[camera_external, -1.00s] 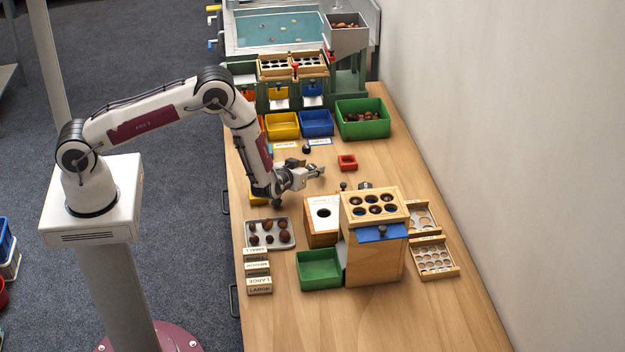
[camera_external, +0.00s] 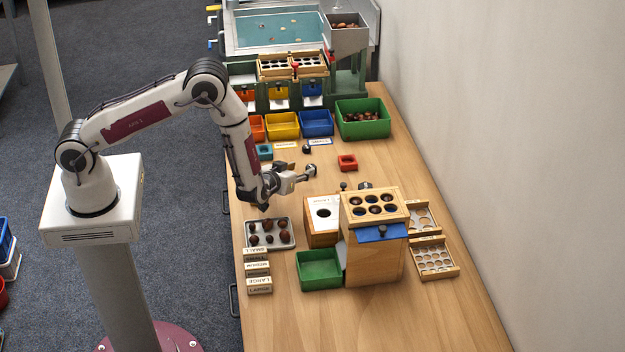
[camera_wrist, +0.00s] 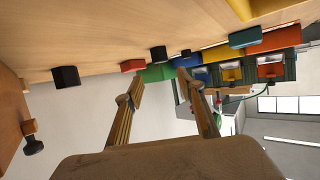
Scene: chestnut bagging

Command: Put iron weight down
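My gripper (camera_external: 304,172) hangs above the left part of the bench, level with the red tray. In the wrist view its two fingers (camera_wrist: 153,88) stand wide apart with nothing between them. A small black weight-like piece (camera_external: 306,149) stands on the bench behind the gripper. More small dark pieces stand near the sorting boxes, one of them a dark knob (camera_external: 343,186). In the wrist view a black block (camera_wrist: 66,77) and a smaller black block (camera_wrist: 158,53) rest on the bench, outside the fingers. I cannot tell which is the iron weight.
A metal tray of chestnuts (camera_external: 250,245) lies in front of the gripper. The white-topped box (camera_external: 312,230) and wooden holed box (camera_external: 373,262) stand to its right. The front right bench is clear.

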